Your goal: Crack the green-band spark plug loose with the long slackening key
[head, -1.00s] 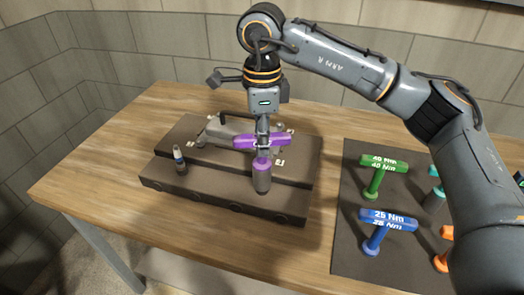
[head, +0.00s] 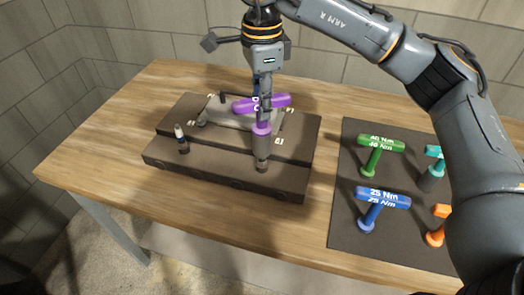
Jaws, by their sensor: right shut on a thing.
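My right gripper (head: 263,92) comes down from above and is shut on the purple T-handled key (head: 261,129), around its crossbar. The key is upright over the front step of the dark engine block (head: 222,175), on its right part. Its grey socket end points down, and a short pale piece (head: 262,166) shows under it; I cannot tell whether this is a spark plug. A spark plug with a white top (head: 181,138) stands upright on the left of the block. No green band can be made out on either. My left gripper is not in view.
A dark mat (head: 345,225) at the right holds a green 40 Nm key (head: 381,145), a blue 25 Nm key (head: 383,200), a teal tool (head: 431,179) and an orange tool (head: 436,238). A grey part (head: 229,112) lies on the block's back step. The wooden table's (head: 95,170) left side is clear.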

